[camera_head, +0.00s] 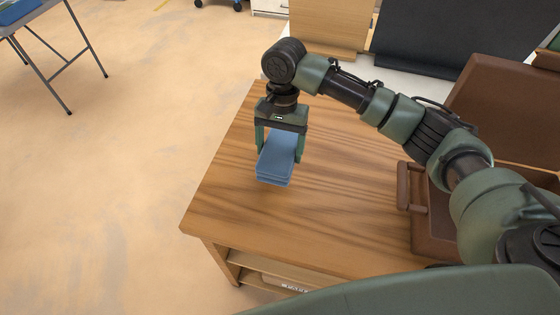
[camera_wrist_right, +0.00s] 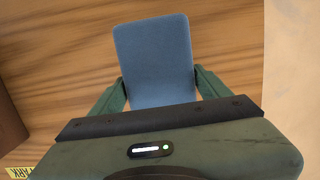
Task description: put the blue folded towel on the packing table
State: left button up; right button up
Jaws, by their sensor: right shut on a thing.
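The blue folded towel (camera_head: 275,164) is a small layered stack between the fingers of my right gripper (camera_head: 279,147), over the left part of a wooden table (camera_head: 330,215). The gripper points down and is shut on the towel's sides. In the right wrist view the towel (camera_wrist_right: 155,55) sticks out beyond the two green fingers, with wood grain behind it. I cannot tell whether its underside touches the tabletop. My left gripper is not in view.
A brown open case (camera_head: 435,215) stands at the right of the table. A dark panel (camera_head: 445,35) and a wooden board (camera_head: 330,22) are behind. A folding table (camera_head: 45,30) stands far left. The table's front left is bare.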

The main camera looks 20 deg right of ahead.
aim_at(281, 144)
jog(key=shift+f, duration=2.8)
jog(key=shift+f, duration=0.1)
jog(key=o, duration=1.5)
jog(key=shift+o, duration=0.2)
jog(key=r, duration=0.4)
jog(key=w+r, duration=0.1)
jog(key=r, duration=0.3)
jog(key=d+r, duration=0.1)
jog(key=r, duration=0.3)
jog(key=shift+w+r, duration=0.1)
jog(key=shift+w, duration=0.15)
